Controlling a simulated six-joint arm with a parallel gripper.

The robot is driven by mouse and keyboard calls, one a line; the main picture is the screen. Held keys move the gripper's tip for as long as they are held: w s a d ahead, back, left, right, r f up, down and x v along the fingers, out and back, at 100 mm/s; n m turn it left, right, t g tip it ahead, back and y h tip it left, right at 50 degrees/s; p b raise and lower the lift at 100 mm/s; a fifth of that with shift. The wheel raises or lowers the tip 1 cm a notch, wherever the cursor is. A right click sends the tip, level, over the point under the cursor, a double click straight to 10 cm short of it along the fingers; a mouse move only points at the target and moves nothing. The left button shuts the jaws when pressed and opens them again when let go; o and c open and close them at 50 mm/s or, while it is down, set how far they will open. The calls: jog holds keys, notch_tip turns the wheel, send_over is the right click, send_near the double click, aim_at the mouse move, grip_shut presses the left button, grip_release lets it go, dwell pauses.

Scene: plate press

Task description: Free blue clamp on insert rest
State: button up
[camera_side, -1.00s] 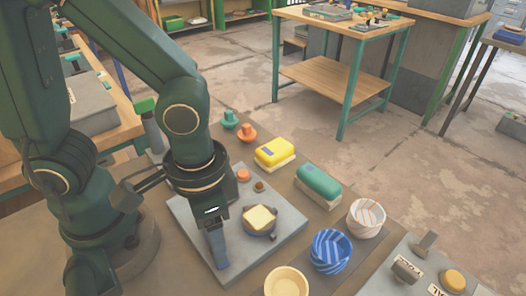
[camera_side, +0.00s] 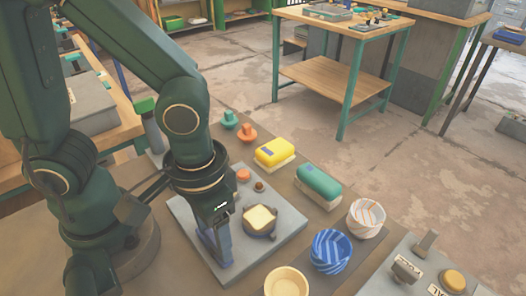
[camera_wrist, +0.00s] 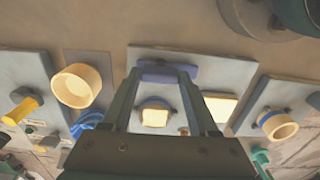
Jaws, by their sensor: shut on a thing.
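My gripper (camera_side: 213,246) points down over the near left part of the grey base plate (camera_side: 277,246). Its fingers are shut on the blue clamp (camera_wrist: 163,77), a bar lying across between the fingertips in the wrist view. In the side view the clamp is mostly hidden by the fingers. The dark round insert rest (camera_side: 259,231) stands on the plate to the right of my gripper, with a square cream insert (camera_side: 259,217) on it. The insert also shows in the wrist view (camera_wrist: 155,117). I cannot tell whether the clamp touches the plate.
A blue striped bowl (camera_side: 330,250), a white striped bowl (camera_side: 365,217) and a cream bowl (camera_side: 286,282) stand to the right. Yellow (camera_side: 274,152) and green (camera_side: 318,180) blocks lie behind the plate. A control panel (camera_side: 425,270) is at the front right.

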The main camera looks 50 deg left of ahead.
jog(key=o, duration=1.4)
jog(key=shift+r, duration=2.55)
jog(key=shift+w+a+r, duration=0.15)
jog(key=shift+w, duration=0.1)
jog(key=shift+w+a+r+t, duration=0.4)
jog(key=shift+a+r+t, duration=0.55)
jog(key=shift+a, duration=0.5)
jog(key=shift+w+a+r+t, duration=0.4)
jog(key=shift+a+r+t, duration=0.5)
jog(key=shift+a, duration=0.55)
jog(key=shift+w+a+r+t, duration=0.4)
jog(key=shift+a+r+t, duration=0.5)
jog(key=shift+a, duration=0.55)
